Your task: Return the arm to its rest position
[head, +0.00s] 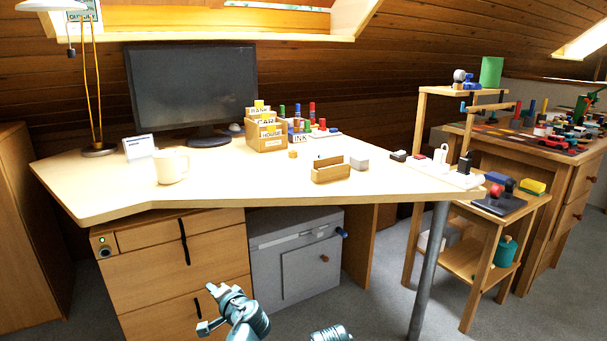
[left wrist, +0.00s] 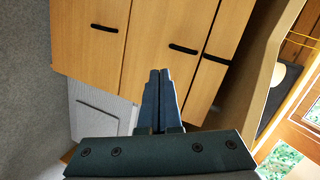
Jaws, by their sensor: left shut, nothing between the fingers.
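My left gripper (head: 214,292) is low in front of the desk's drawers in the head view, below the desktop and apart from the furniture. In the left wrist view its two dark fingers (left wrist: 159,76) lie together, shut, with nothing between them. They point toward the wooden drawer unit (left wrist: 150,40), which is seen turned on its side. My right gripper does not show; only a short teal arm part (head: 330,333) of mine is at the bottom edge of the head view.
The desk (head: 240,186) carries a monitor (head: 190,88), a mug (head: 171,166) and wooden boxes. Below it are the drawer unit (head: 185,265) and a grey cabinet (head: 296,262). A metal leg (head: 429,270) stands at the front right. A small side table (head: 478,268) is farther right.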

